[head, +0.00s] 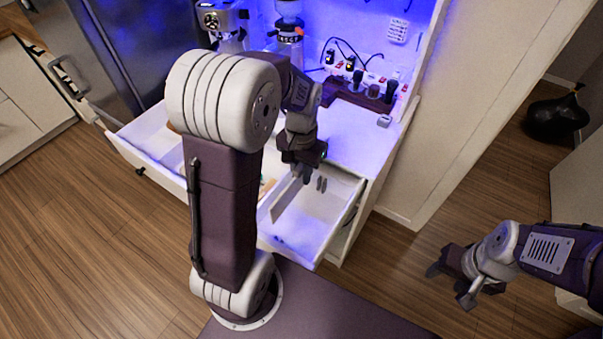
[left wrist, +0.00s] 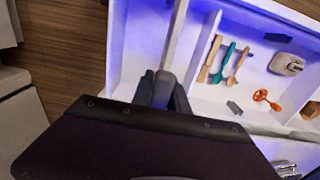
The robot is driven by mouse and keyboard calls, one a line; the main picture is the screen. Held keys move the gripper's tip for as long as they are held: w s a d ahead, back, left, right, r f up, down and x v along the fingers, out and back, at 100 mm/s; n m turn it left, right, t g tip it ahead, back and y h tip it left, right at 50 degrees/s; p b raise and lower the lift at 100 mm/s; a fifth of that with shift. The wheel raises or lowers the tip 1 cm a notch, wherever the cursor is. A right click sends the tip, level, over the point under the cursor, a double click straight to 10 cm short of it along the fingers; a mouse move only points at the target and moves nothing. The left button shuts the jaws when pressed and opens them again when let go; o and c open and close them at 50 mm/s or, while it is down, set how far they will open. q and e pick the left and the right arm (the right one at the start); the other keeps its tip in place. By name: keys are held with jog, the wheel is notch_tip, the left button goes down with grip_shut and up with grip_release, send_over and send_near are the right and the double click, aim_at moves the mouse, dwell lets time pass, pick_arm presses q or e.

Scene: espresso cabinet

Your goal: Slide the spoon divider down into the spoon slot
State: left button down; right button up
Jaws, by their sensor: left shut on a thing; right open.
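The spoon divider (head: 287,198) is a thin white panel over the right part of the open drawer (head: 328,232). My left gripper (head: 302,172) is shut on its upper end. In the left wrist view the divider (left wrist: 178,38) runs away from my left fingertips (left wrist: 160,92), beside a white partition (left wrist: 206,45). I cannot tell whether its lower edge touches the drawer floor. The spoon slot itself cannot be made out. My right gripper (head: 463,283) is open and empty, out over the floor to the right.
In the left wrist view, wooden utensils (left wrist: 212,58), a teal one (left wrist: 224,62) and an orange tool (left wrist: 267,98) lie in the compartment right of the partition. The compartment to the left looks bare. An espresso machine (head: 222,20) and a grinder (head: 289,28) stand behind the drawer.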

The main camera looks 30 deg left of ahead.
aim_at(301, 165)
pick_arm(q)
jog(key=shift+r+p, duration=2.5)
jog(key=shift+r, duration=0.2)
jog(key=shift+f, duration=0.15)
